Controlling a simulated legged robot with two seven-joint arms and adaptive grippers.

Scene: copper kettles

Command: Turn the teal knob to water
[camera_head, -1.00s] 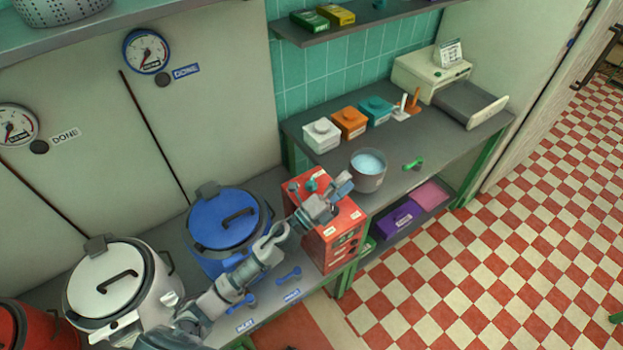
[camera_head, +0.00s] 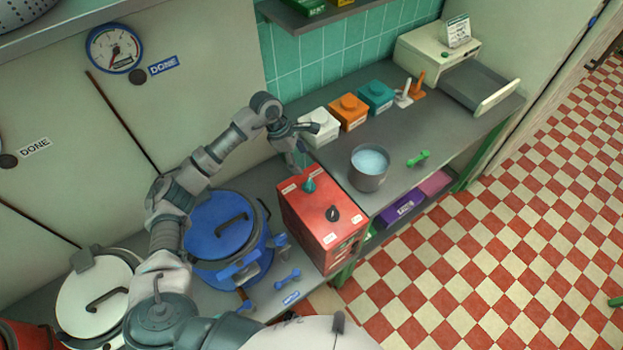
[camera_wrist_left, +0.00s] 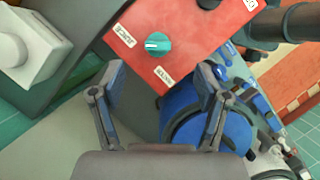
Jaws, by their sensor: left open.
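The teal knob (camera_head: 309,185) sits on top of the red box (camera_head: 322,213). In the left wrist view the knob (camera_wrist_left: 158,43) lies between two white labels, one reading JUICE (camera_wrist_left: 123,36) and one that seems to read WATER (camera_wrist_left: 163,77). Its pale pointer mark faces left, on the JUICE label's side. My left gripper (camera_head: 308,146) is open and empty, above and behind the red box, apart from the knob. In the wrist view its fingers (camera_wrist_left: 160,82) are spread, with the knob ahead of the gap. My right gripper is not in view.
The pot of pale liquid (camera_head: 369,168) is on the right, with the white box (camera_head: 318,127) behind. The counter around the green dumbbell-shaped piece (camera_head: 419,158) is fairly clear.

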